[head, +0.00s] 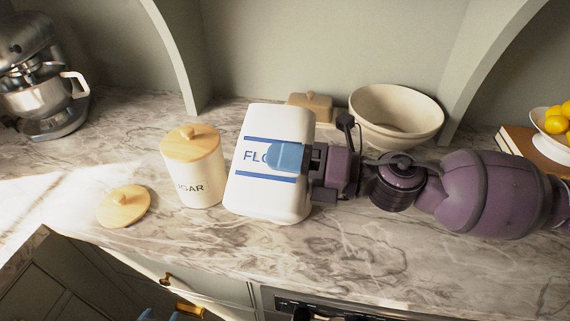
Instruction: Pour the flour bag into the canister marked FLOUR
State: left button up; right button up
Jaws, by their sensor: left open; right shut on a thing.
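The flour bag (267,200) is white with blue stripes and the letters "FLO" showing. It is at the middle of the head view, over the marble counter. My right gripper (290,158) comes in from the right and is shut on the bag, with a blue finger across its front. I cannot tell whether the bag touches the counter. No canister marked FLOUR shows; the bag hides what is behind it. A loose round wooden lid (124,206) lies on the counter at the left. My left gripper (162,316) is open at the bottom edge, mostly cut off.
A lidded canister ending in "GAR" (195,180) stands just left of the bag. Behind are a wooden-topped dish (310,105) and a cream bowl (395,115). A mixer (45,85) stands far left, a lemon bowl (553,142) far right. The front counter (350,260) is clear.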

jog(key=shift+r, duration=0.2)
jog(key=shift+r+m, duration=0.2)
jog(key=shift+m, duration=0.2)
jog(key=shift+r+m+p, duration=0.35)
jog(key=shift+r+m, duration=0.05)
jog(key=shift+m, duration=0.1)
dwell(0.5)
jog(key=shift+r, duration=0.15)
jog(key=shift+r+m, duration=0.1)
jog(key=shift+m, duration=0.2)
jog(key=shift+r+m+p, duration=0.2)
jog(key=shift+m+p, duration=0.1)
jog(key=shift+p, duration=0.2)
dwell(0.6)
jog(key=shift+r+p, duration=0.15)
jog(key=shift+p, duration=0.15)
dwell(0.5)
jog(key=shift+r+m+p, duration=0.2)
jog(key=shift+m+p, duration=0.1)
jog(key=shift+m, duration=0.1)
dwell(0.4)
jog(key=shift+w+r+p, duration=0.1)
jog(key=shift+r+p, duration=0.05)
jog(key=shift+p, duration=0.15)
dwell(0.5)
